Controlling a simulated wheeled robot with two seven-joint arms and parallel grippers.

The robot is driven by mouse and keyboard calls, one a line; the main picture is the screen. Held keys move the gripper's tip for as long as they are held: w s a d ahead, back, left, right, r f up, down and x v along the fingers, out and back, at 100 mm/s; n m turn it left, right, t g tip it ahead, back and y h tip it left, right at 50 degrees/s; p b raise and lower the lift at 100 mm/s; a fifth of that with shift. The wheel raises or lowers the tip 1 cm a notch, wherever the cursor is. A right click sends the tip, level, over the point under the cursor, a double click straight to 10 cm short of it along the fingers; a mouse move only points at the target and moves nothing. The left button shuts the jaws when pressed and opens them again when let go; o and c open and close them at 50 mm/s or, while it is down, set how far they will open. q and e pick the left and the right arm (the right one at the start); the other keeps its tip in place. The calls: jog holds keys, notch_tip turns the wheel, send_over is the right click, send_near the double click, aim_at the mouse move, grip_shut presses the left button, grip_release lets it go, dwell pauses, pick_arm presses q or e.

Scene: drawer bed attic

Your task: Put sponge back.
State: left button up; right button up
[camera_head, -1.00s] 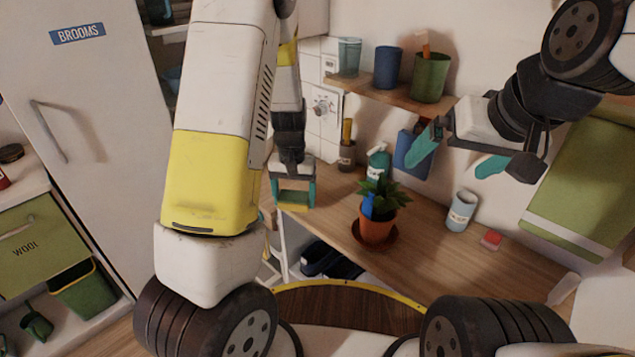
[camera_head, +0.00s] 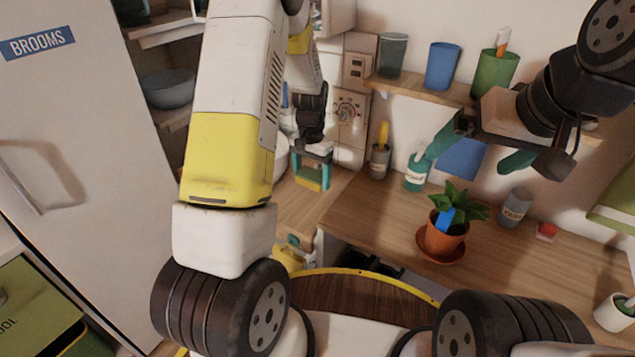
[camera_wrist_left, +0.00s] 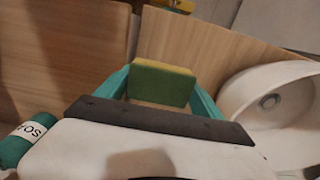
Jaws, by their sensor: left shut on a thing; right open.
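A yellow and green sponge (camera_wrist_left: 160,83) is held between the teal fingers of my left gripper (camera_wrist_left: 160,92) in the left wrist view. In the head view my left gripper (camera_head: 312,172) hangs over the wooden counter, left of the plant, with the sponge (camera_head: 309,184) at its tips. The left wrist view shows the sponge over bare wood, beside a white basin. My right gripper (camera_head: 475,150) is open and empty, its teal fingers apart in front of the wall above the counter.
A potted plant (camera_head: 443,240), a grey-blue cup (camera_head: 515,207) and a red block (camera_head: 546,232) stand on the wooden counter (camera_head: 370,212). A soap bottle (camera_head: 416,174) stands at the back. A white basin (camera_wrist_left: 285,110) lies right of the sponge. A shelf (camera_head: 425,90) holds several cups.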

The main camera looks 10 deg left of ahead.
aim_at(312, 208)
pick_arm(q)
notch_tip(312, 208, down, 10)
jog(key=shift+r, duration=0.1)
dwell(0.4)
jog(key=shift+f, duration=0.2)
jog(key=o, duration=0.7)
jog(key=shift+o, duration=0.2)
